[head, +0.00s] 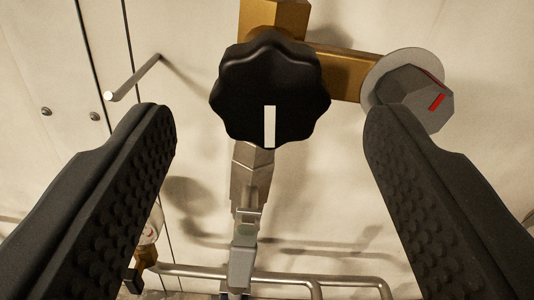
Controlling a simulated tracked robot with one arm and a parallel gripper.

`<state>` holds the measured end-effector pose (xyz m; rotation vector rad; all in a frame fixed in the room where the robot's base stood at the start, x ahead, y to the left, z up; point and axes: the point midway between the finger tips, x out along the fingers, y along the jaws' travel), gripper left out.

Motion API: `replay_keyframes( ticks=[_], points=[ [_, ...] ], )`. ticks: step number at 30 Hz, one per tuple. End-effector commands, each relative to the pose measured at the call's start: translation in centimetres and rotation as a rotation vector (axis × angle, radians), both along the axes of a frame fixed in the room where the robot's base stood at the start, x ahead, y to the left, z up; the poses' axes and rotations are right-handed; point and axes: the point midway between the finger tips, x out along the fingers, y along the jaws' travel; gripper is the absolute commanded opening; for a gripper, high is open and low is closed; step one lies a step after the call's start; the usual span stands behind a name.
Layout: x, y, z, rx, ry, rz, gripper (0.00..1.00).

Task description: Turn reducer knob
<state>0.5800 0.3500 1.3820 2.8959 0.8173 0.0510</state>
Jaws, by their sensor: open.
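The reducer knob (270,85) is a black lobed knob in the upper middle of the head view. A white mark on it points straight down. It sits in front of a brass body (345,70). My gripper (268,118) is open, with one black studded finger at the left and one at the right. The knob shows between the fingertips with a wide gap on both sides, and neither finger appears to touch it. I cannot tell how far the knob is beyond the tips.
A grey round gauge or cap (415,88) with a red mark lies just behind the right fingertip. A metal fitting (247,200) runs down below the knob to pipes (280,277). A rod handle (132,79) sticks out at the upper left. A pale wall is behind.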

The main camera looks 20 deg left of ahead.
Motion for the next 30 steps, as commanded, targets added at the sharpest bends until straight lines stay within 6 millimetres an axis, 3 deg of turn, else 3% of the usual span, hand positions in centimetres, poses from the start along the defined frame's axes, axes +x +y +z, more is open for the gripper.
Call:
replay_keyframes(
  ticks=[18,30],
  points=[
    [-7.3,-4.4,0.2,0.004,-0.004,0.002,0.59],
    [-9.6,-5.8,0.1,0.003,-0.003,0.002,0.59]
  ],
)
